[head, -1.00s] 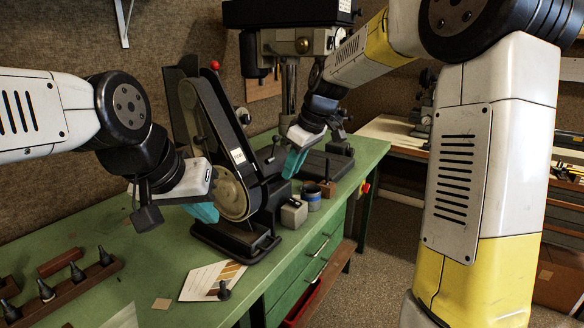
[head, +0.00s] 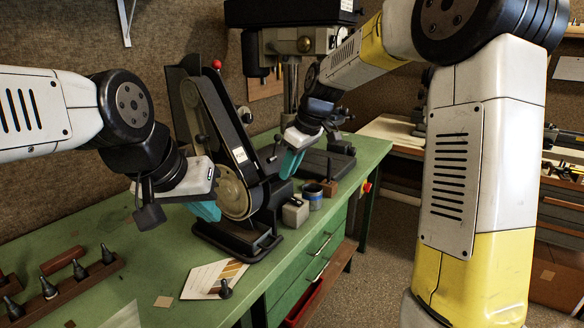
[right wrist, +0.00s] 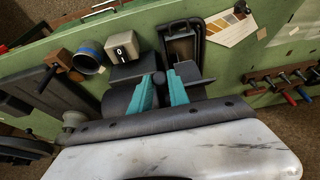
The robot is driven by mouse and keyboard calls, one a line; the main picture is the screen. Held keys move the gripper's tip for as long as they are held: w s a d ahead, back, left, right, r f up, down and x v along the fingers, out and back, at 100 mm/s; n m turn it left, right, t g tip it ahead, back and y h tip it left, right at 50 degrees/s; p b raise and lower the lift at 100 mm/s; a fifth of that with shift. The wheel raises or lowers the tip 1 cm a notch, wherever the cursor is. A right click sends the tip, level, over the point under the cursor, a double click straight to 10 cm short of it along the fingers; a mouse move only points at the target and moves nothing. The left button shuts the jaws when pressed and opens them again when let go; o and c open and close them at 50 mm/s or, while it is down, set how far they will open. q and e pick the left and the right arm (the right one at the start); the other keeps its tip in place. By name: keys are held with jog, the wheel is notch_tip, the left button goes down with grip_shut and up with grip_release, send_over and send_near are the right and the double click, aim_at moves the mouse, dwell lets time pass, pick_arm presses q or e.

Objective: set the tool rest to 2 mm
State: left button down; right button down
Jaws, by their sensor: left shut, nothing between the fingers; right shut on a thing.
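The belt grinder (head: 240,155) stands on the green bench, with a tall slanted belt and a pale round wheel (head: 233,192). I cannot clearly make out its tool rest or any gap. My right gripper (head: 290,162) is at the grinder's right side. In the right wrist view its teal fingers (right wrist: 160,92) are shut on a small dark knob (right wrist: 158,77), partly hidden between them. My left gripper (head: 207,212) is shut and empty, just left of the wheel. A small grey block (head: 295,211) with a black-and-white face (right wrist: 123,47) sits beside the grinder.
A blue-banded cup (head: 313,195) and a wooden block (head: 329,187) stand right of the grey block. A drill press (head: 300,45) rises behind. A card with brown swatches (head: 212,279) lies in front, and a rack of dark-tipped tools (head: 75,283) at left. The front bench between is mostly clear.

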jog(key=c, duration=1.3)
grip_release()
jog(key=shift+w+a, duration=0.15)
jog(key=shift+o, duration=0.2)
jog(key=v, duration=0.7)
jog(key=shift+r, duration=0.3)
jog(key=shift+s+d, duration=0.25)
jog(key=s+d+f+m+t, duration=0.1)
jog(key=s+d+m, duration=0.2)
jog(key=s, duration=0.5)
jog(key=s+d+f+m+t+h, duration=0.1)
jog(key=s+d+m, duration=0.3)
jog(key=s, duration=0.4)
jog(key=s+d+f+m+t, duration=0.1)
jog(key=s+d+m, duration=0.2)
jog(key=s+d, duration=0.2)
jog(key=s, duration=0.3)
jog(key=shift+m+t, duration=0.3)
jog(key=shift+t, duration=0.1)
